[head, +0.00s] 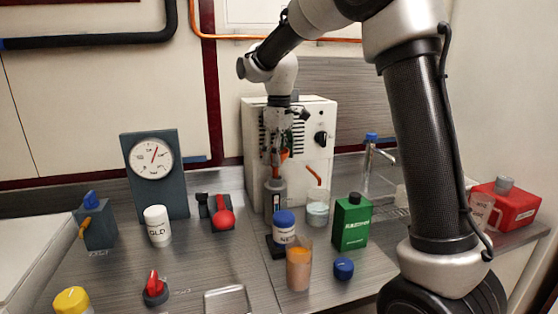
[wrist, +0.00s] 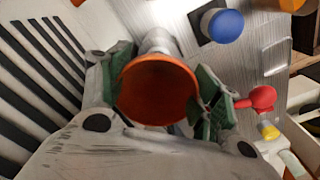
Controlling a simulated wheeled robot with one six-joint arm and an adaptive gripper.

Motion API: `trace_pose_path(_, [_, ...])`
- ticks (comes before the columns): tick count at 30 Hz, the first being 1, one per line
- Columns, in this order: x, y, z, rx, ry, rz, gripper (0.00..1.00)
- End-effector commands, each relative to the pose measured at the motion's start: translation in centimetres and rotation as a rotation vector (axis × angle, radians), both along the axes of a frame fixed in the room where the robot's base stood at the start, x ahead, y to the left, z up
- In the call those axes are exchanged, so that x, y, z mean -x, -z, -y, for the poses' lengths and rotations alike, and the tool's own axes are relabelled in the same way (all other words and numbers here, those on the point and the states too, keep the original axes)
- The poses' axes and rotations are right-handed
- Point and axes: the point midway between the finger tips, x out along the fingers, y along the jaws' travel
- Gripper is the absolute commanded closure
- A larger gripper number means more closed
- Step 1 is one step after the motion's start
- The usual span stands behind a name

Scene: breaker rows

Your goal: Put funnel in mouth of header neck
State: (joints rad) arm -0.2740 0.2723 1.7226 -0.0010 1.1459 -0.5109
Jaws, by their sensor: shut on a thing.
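My gripper (head: 279,140) is shut on the orange funnel (wrist: 158,90), with green finger pads on either side of its wide bowl in the wrist view. In the head view only a small part of the funnel (head: 284,154) shows beside the fingers. Below it a grey upright neck (head: 274,188), apparently the header neck, stands in front of the white machine. A pale grey cylinder (wrist: 158,42) shows just beyond the funnel in the wrist view. The funnel's spout is hidden, so I cannot tell whether it is in the neck's mouth.
The white vented machine (head: 318,160) stands close behind. A blue-capped container (head: 284,228), a glass with orange contents (head: 299,268) and a green bottle (head: 351,222) stand in front and right. A red-knobbed valve (head: 222,218) and gauge (head: 153,165) are left.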

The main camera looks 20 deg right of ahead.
Motion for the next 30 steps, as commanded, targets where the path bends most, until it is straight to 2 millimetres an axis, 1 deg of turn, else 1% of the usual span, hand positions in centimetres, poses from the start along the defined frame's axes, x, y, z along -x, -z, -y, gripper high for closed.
trace_pose_path(1, [0.0,0.8,0.0,0.001,0.0,-0.003,0.6])
trace_pose_path(4, [0.0,1.7,0.0,0.001,0.0,-0.002,0.6])
trace_pose_path(15, [0.0,2.1,0.0,0.0,0.0,0.0,0.6])
trace_pose_path(16, [0.0,2.1,0.0,0.0,0.0,0.0,0.33])
trace_pose_path(19, [0.0,2.1,0.0,0.0,0.0,0.0,0.15])
trace_pose_path(30, [0.0,1.9,0.0,0.0,0.0,0.0,0.15])
